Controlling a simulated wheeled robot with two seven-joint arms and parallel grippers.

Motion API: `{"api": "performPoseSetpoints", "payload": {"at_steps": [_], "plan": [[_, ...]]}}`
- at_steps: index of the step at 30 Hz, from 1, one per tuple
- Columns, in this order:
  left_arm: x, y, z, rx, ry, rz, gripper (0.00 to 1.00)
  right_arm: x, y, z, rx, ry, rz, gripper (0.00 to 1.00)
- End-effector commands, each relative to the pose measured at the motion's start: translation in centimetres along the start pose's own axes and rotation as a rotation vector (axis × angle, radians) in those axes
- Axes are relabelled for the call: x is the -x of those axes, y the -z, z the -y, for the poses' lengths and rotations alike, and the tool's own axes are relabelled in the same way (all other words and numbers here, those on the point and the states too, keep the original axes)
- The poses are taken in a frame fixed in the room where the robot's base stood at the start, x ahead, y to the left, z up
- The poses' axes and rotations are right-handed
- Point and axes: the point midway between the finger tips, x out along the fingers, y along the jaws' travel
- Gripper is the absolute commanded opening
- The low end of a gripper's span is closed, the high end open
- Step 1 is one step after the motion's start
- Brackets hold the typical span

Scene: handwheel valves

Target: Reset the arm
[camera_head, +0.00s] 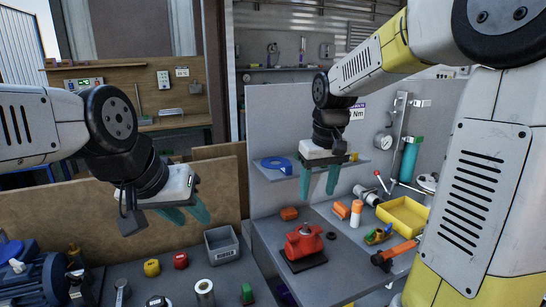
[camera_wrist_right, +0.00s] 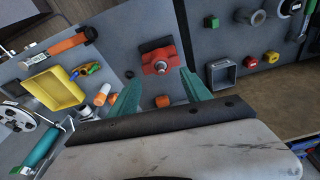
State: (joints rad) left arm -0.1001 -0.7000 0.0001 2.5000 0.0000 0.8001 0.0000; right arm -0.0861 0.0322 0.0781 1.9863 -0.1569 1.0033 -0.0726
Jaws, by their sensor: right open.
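My right gripper (camera_head: 318,196) hangs over the grey bench on the right, its teal fingers apart and pointing down, with nothing between them. In the right wrist view its fingers (camera_wrist_right: 158,98) are also spread and empty. My left gripper (camera_head: 195,221) is over the left bench, in front of the wooden board; its teal fingers look apart and hold nothing. The red valve body (camera_head: 303,243) sits on a dark base below my right gripper, apart from it. It also shows in the right wrist view (camera_wrist_right: 160,64), with a bare stem and no handwheel on it.
A blue ring-shaped handwheel (camera_head: 276,164) lies on the small shelf (camera_head: 330,166). A yellow tray (camera_head: 405,214), orange-handled tool (camera_head: 397,251) and orange-and-white bottle (camera_head: 356,212) lie right of the valve. A grey bin (camera_head: 222,245) and blue motor (camera_head: 38,281) stand on the left bench.

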Motion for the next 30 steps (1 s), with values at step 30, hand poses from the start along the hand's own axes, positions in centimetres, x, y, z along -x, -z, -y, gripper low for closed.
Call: {"api": "performPoseSetpoints", "payload": {"at_steps": [30], "plan": [[0.0,0.0,0.0,0.000,0.000,0.000,0.36,6.1,-15.3,3.3,-0.243,0.075,-0.420,0.56]]}}
